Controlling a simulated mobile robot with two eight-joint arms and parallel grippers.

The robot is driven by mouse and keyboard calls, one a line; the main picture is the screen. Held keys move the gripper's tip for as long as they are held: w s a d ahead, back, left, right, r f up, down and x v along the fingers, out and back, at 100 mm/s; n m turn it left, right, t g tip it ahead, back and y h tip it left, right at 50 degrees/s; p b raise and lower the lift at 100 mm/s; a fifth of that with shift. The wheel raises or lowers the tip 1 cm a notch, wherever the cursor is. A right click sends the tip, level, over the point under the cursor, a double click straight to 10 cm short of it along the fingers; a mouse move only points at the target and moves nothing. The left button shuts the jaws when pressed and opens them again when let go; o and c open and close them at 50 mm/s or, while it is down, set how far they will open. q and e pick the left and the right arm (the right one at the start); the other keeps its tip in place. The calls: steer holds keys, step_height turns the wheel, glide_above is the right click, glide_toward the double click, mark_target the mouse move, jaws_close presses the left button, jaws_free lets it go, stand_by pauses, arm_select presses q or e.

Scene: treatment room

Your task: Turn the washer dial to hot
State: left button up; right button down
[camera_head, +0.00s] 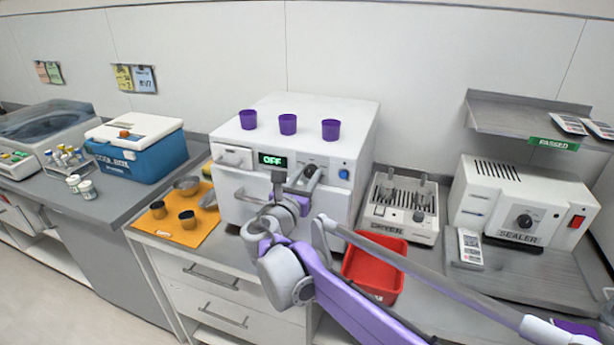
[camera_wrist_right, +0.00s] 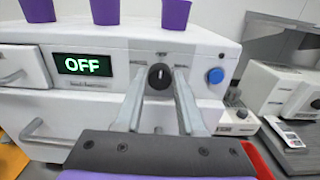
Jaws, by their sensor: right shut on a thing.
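The washer (camera_head: 338,120) is a white box on the counter with a green display (camera_head: 272,160) that reads OFF; the display also shows in the right wrist view (camera_wrist_right: 86,66). Its dial (camera_wrist_right: 160,76) is a black knob with a light mark pointing about straight up, right of the display. My right gripper (camera_wrist_right: 161,84) is at the front panel, its two fingers on either side of the dial and shut on it. In the head view the gripper (camera_head: 301,180) partly covers the dial. My left gripper is not in view.
A blue button (camera_wrist_right: 216,76) sits right of the dial. Several purple cups (camera_head: 288,124) stand on top of the washer. A red bin (camera_head: 374,268) and a dryer (camera_head: 402,208) are to the right. An orange mat (camera_head: 176,232) with metal cups lies left.

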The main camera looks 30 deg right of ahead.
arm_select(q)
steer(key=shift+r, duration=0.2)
arm_select(e)
steer(key=shift+m, duration=0.3)
steer(key=m+p, duration=0.2)
steer(key=m, duration=0.3)
steer(key=shift+m+p, duration=0.3)
steer(key=shift+p, duration=0.05)
steer(key=m+p, duration=0.2)
steer(key=m, duration=0.4)
steer(key=shift+s+d, duration=0.1)
steer(key=m+p, duration=0.3)
steer(key=m, duration=0.3)
steer(key=shift+m, duration=0.3)
arm_select(q)
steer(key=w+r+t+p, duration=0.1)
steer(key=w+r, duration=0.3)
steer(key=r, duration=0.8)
steer(key=shift+p, duration=0.45)
arm_select(e)
steer(key=shift+f+m, duration=0.2)
steer(key=shift+m, duration=2.3)
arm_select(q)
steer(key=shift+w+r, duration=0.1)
arm_select(e)
steer(key=c, duration=0.5)
jaws_free()
